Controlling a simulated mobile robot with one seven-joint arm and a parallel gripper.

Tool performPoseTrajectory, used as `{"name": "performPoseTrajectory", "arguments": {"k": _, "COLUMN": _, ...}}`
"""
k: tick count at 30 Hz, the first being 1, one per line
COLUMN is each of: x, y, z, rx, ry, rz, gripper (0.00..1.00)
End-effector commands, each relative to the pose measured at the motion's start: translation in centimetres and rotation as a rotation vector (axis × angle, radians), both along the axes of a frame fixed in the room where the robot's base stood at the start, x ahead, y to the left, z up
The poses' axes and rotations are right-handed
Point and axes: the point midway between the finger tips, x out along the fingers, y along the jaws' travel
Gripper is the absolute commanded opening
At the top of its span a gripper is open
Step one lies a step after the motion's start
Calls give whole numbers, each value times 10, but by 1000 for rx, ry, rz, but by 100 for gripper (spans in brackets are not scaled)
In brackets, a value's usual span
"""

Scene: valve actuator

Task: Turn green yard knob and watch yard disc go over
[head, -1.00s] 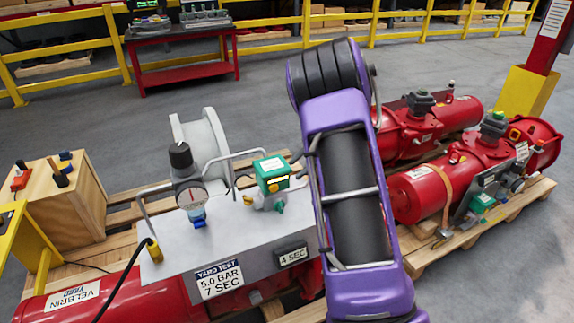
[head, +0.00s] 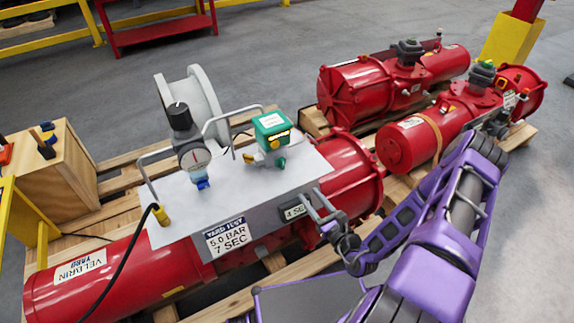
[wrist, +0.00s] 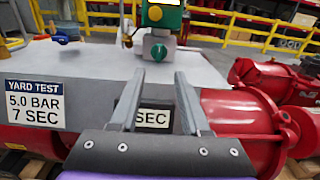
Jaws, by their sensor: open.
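A green box (head: 272,126) with a white label and a yellow window stands on the grey panel. A small green knob (head: 280,163) sits at its lower front. In the wrist view the green knob (wrist: 158,50) shows below the green box (wrist: 162,17), straight ahead between the fingers. My gripper (head: 312,194) is in front of the panel's right end, lower than the knob and apart from it. In the wrist view my gripper (wrist: 158,72) is open and empty. I cannot tell which part is the yard disc; the yellow window may be its indicator.
A dial gauge with a black knob (head: 180,116) and a wire handle stand left of the green box. The yard test panel (head: 170,232) lies over a red cylinder (head: 95,288) on a pallet. More red actuators (head: 410,145) stand at right. Open floor is behind.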

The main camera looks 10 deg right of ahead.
Motion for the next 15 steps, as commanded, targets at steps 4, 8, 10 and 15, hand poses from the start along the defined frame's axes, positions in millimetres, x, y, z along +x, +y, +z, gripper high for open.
{"name": "performPoseTrajectory", "arguments": {"k": 4, "x": 30, "y": 11, "z": 1, "rx": -1, "ry": -4, "rz": 5, "gripper": 46}}
{"name": "performPoseTrajectory", "arguments": {"k": 8, "x": 57, "y": 19, "z": 1, "rx": -1, "ry": -3, "rz": 4, "gripper": 46}}
{"name": "performPoseTrajectory", "arguments": {"k": 10, "x": 72, "y": 24, "z": 1, "rx": -1, "ry": -3, "rz": 5, "gripper": 46}}
{"name": "performPoseTrajectory", "arguments": {"k": 15, "x": 106, "y": 35, "z": 0, "rx": -2, "ry": -4, "rz": 5, "gripper": 46}}
